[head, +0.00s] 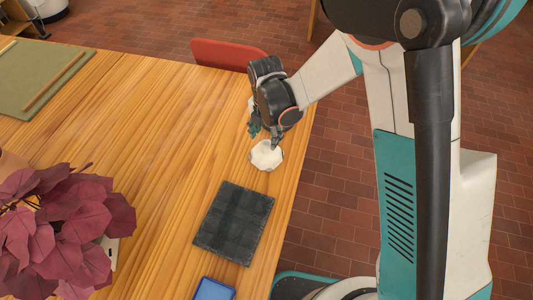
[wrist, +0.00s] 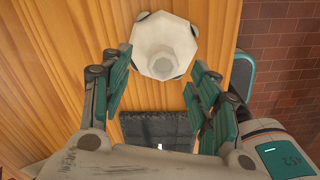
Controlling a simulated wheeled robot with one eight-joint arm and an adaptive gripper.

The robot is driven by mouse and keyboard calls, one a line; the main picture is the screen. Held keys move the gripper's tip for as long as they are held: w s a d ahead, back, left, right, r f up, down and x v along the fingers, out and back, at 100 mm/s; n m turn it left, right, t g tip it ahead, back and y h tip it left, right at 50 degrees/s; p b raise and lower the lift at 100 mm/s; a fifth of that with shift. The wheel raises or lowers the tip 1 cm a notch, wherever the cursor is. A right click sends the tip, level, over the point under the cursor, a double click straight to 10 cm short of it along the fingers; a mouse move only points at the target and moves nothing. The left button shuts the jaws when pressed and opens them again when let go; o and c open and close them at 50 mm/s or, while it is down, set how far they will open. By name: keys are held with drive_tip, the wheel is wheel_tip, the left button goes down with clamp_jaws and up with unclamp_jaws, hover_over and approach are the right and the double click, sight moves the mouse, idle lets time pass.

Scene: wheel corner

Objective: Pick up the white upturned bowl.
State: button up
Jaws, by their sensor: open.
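The white upturned bowl (head: 266,155) lies on the wooden table near its right edge in the head view. It is faceted and off-white, and in the wrist view (wrist: 163,46) it sits at the top middle, beyond the fingertips. My gripper (head: 264,137) is above and just behind the bowl in the head view. In the wrist view its two teal-padded fingers (wrist: 158,75) are spread wide with nothing between them. I cannot tell the exact height of the fingers over the bowl.
A dark square mat (head: 234,222) lies in front of the bowl, with a blue tray (head: 214,289) nearer. A dark red leafy plant (head: 62,235) stands at left, a green mat (head: 38,78) behind it. A red chair (head: 228,54) stands at the far table edge. The table's middle (head: 150,130) is clear.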

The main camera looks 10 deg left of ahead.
sight(267, 144)
wheel_tip(267, 144, down, 5)
drive_tip(key=shift+s+d+f+b, duration=0.15)
drive_tip(key=shift+b, duration=0.9)
clamp_jaws()
wheel_tip(267, 144, up, 20)
drive_tip(key=p, duration=0.5)
drive_tip(key=shift+p, duration=0.3)
